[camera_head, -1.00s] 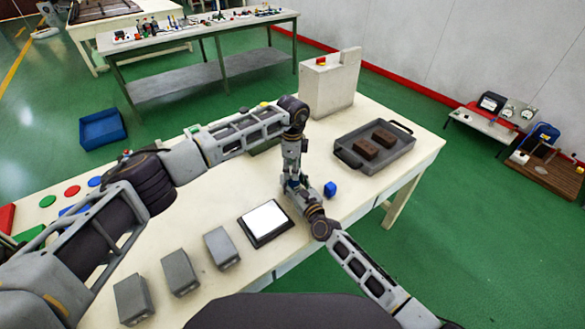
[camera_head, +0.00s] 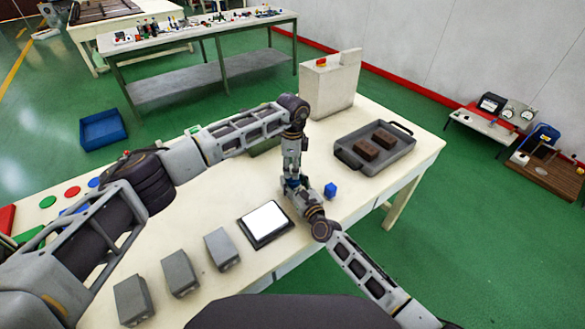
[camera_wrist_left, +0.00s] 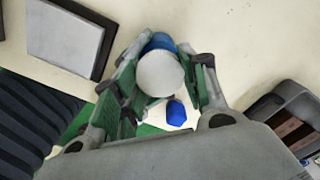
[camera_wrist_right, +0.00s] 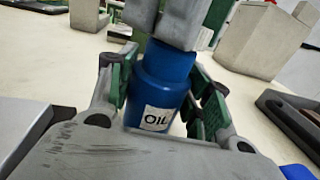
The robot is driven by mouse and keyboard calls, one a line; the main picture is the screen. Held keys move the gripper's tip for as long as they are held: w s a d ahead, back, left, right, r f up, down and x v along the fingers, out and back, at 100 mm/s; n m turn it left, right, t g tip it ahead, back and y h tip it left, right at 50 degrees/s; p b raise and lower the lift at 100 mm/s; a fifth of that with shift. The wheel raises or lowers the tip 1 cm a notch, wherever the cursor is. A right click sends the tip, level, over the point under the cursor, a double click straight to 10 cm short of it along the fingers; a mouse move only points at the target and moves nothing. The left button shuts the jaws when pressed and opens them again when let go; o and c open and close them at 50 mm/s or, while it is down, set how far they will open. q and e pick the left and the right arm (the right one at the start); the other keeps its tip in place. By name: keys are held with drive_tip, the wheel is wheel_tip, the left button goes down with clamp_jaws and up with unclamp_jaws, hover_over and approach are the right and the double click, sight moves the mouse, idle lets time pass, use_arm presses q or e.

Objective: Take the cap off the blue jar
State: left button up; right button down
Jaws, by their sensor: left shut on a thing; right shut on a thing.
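The blue jar (camera_wrist_right: 160,90) carries a white label reading OIL and stands upright in the right wrist view. My right gripper (camera_wrist_right: 165,108) is shut around its body. My left gripper (camera_wrist_left: 158,85) comes down from above and is shut on the jar's top. A pale round top, seemingly the cap (camera_wrist_left: 160,74), shows between its fingers, with blue beside it. I cannot tell whether the cap is apart from the jar. In the head view both grippers meet over the table and mostly hide the jar.
A small blue block (camera_head: 330,190) lies close to the right of the grippers. A grey tray (camera_head: 397,160) with two brown blocks is farther right. A white-topped dark plate (camera_head: 265,224) and several grey blocks lie at front left on the cream table (camera_head: 190,225).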

use_arm(q)
drive_tip(key=shift+r, duration=0.65)
idle(0.3)
drive_tip(key=shift+r, duration=1.95)
use_arm(e)
drive_tip(key=c, duration=0.6)
unclamp_jaws()
drive_tip(key=shift+o, duration=0.2)
drive_tip(key=shift+s, duration=0.1)
drive_tip(key=shift+v, duration=5.95)
